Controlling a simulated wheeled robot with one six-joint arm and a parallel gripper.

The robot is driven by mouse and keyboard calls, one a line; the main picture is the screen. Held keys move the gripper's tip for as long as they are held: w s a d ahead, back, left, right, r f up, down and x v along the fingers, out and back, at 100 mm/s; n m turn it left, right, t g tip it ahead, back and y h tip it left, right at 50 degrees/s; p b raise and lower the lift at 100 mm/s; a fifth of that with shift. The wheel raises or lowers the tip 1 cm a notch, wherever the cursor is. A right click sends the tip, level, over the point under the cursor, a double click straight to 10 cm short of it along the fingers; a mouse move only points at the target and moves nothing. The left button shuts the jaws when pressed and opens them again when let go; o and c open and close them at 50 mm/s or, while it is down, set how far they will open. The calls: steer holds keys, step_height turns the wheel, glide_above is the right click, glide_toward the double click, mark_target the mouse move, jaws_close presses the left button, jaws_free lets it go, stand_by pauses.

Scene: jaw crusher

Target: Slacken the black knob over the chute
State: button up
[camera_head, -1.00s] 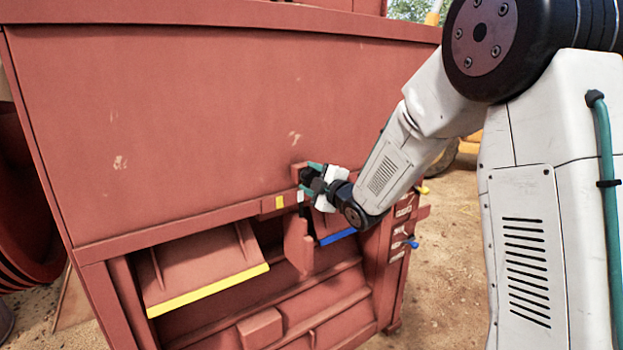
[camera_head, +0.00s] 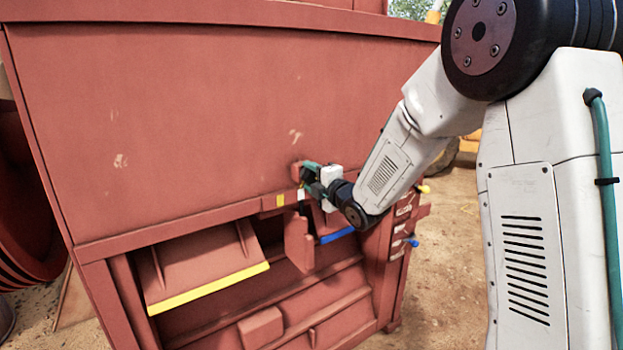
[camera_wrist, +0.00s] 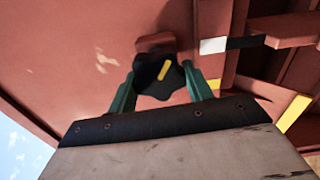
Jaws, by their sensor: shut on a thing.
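The black knob (camera_wrist: 152,78) shows in the wrist view as a dark lobed shape with a yellow mark on its face, against the red machine wall. My gripper (camera_wrist: 160,88) has its green fingers on either side of the knob and is shut on it. In the head view my gripper (camera_head: 306,174) is at the machine's front, just above the ledge, and largely hides the knob. Below it are the chute openings, with a yellow-edged flap (camera_head: 205,268) at left and a blue-edged flap (camera_head: 338,236) at right.
A yellow and a white mark (camera_head: 280,200) sit on the ledge beside my gripper. A red plate (camera_head: 298,243) juts out below it. Blue (camera_head: 412,242) and yellow (camera_head: 424,189) knobs stick out at the machine's right side. Open dirt ground lies to the right.

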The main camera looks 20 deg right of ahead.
steer(key=shift+f, duration=0.1)
steer(key=o, duration=1)
steer(key=v, duration=0.8)
steer(key=shift+w, duration=0.1)
